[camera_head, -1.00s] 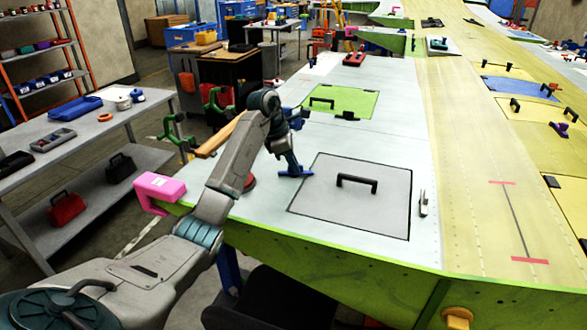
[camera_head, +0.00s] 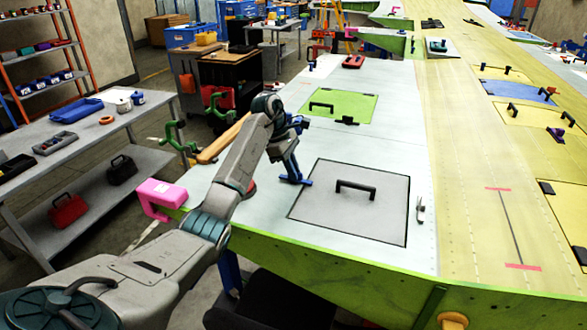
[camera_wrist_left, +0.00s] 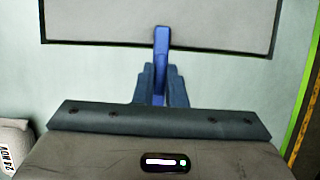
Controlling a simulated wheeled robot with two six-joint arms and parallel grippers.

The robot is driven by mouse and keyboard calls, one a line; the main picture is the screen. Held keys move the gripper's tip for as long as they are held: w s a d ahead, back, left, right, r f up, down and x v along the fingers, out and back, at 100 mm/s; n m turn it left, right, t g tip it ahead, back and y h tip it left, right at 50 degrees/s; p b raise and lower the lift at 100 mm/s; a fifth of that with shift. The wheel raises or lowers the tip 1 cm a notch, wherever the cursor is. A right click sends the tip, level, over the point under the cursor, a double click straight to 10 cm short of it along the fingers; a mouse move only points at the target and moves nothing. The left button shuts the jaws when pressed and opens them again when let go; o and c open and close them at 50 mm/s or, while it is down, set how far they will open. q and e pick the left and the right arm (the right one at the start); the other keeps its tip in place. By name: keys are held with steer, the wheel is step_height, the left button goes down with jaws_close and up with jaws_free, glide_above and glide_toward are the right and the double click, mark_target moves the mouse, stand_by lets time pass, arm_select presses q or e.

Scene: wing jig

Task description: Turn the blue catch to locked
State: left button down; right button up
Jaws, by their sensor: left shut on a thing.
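The blue catch (camera_head: 306,182) is a small bar at the left edge of the grey hatch panel (camera_head: 326,215), which has a black handle (camera_head: 356,189). My left gripper (camera_head: 293,176) comes down on the catch from the left and is shut on it. In the left wrist view the catch (camera_wrist_left: 161,42) stands upright in the picture between the two fingers, and its far end overlaps the edge of the grey panel (camera_wrist_left: 100,18). The fingers hide part of the catch. My right gripper is not in view.
A silver latch (camera_head: 419,209) lies right of the panel. A green panel (camera_head: 345,103) with a black handle lies further back. A pink clamp (camera_head: 160,197) sits on the wing's left edge, near green clamps (camera_head: 178,140). The pale skin around the panel is mostly clear.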

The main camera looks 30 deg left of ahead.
arm_select(q)
steer(key=shift+r, duration=0.2)
steer(key=c, duration=1.5)
jaws_free()
steer(key=shift+f, duration=0.1)
steer(key=shift+a+r+p, duration=0.2)
steer(key=shift+r+p, duration=0.3)
steer(key=p+v, duration=0.8)
steer(key=v, duration=0.1)
steer(key=shift+a+r, duration=0.2)
steer(key=shift+r, duration=0.15)
steer(key=shift+s+f, duration=0.1)
